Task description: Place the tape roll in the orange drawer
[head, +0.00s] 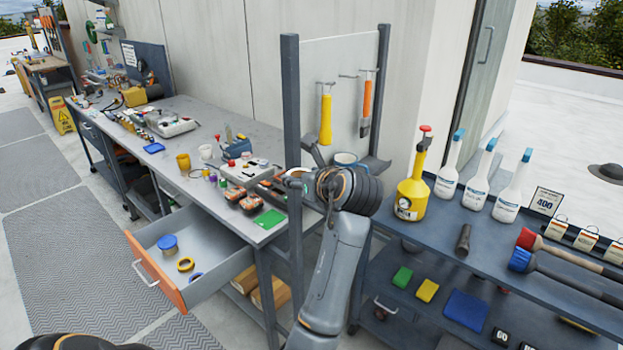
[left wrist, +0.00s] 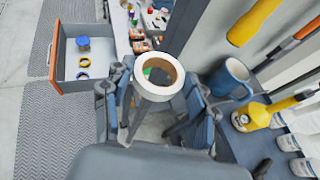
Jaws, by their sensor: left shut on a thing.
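My left gripper (head: 312,168) is in front of the grey upright post at the right end of the workbench. It is shut on a white tape roll with a tan inside (left wrist: 158,77), which sits between the blue-grey fingers (left wrist: 157,98) in the left wrist view. In the head view the roll (head: 296,173) is small and partly hidden by the gripper. The orange drawer (head: 155,272) is pulled open under the bench, left of and below the gripper. It holds a blue-lidded jar (head: 168,244), a yellow ring (head: 186,264) and a blue ring (head: 196,277). My right gripper is out of view.
The bench top (head: 205,118) carries cups, bins and a green pad. The post and tool panel (head: 338,80) stand by the gripper, with a blue mug (left wrist: 230,78) close by. A cart (head: 400,235) with bottles and brushes is right. Floor left of the drawer is clear.

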